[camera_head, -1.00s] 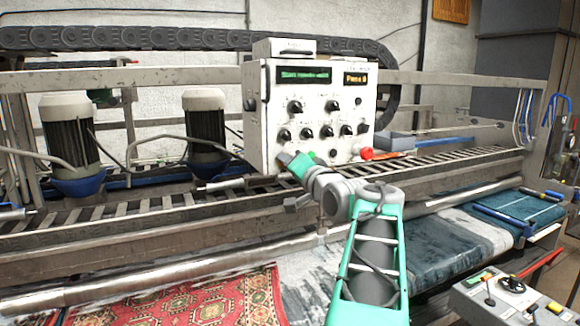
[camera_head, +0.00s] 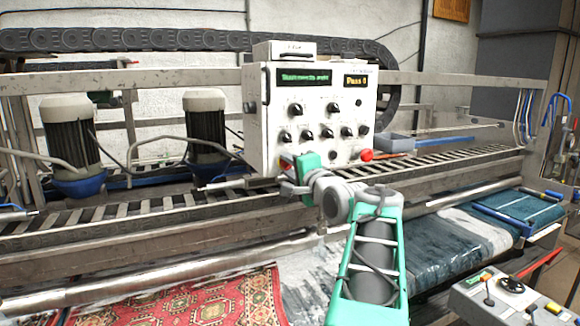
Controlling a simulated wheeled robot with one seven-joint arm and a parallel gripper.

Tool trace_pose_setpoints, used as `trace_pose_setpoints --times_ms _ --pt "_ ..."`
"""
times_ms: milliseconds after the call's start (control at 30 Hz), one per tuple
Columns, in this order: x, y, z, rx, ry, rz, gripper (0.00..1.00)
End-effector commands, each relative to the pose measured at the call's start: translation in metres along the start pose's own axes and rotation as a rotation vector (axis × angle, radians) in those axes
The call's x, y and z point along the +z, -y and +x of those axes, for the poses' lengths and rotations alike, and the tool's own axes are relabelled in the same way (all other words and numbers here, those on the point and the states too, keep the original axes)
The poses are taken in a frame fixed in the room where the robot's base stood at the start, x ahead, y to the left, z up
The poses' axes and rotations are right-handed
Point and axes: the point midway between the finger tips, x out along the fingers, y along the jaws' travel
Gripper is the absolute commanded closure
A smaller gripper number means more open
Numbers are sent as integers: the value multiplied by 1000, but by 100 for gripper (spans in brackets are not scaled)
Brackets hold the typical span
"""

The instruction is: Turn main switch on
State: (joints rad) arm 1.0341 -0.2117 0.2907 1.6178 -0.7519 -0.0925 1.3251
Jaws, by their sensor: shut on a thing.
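The white control box (camera_head: 318,115) stands on the machine frame, with several black knobs and two lit displays on its front. My gripper (camera_head: 287,165) is at the lower left of this front panel, shut on a small control there. A little red shows at its fingertips; the control itself is mostly hidden, so I cannot make out its position. The label of the main switch cannot be read. A red mushroom button (camera_head: 366,155) sits at the panel's lower right, apart from my gripper.
Two motors (camera_head: 205,125) stand left of the box. A slatted rail (camera_head: 130,207) runs along the machine. A red patterned rug (camera_head: 200,300) lies in front. A small grey control panel (camera_head: 505,300) is at the lower right.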

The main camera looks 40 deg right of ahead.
Motion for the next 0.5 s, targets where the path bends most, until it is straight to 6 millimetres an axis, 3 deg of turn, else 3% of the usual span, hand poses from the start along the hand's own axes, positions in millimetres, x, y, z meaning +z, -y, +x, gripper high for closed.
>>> trace_pose_setpoints --times_ms 300,333,500 --pt "0 0 0 -1 0 2 100" --pt "0 0 0 -1 0 2 69" --pt "0 0 0 0 0 1 55"
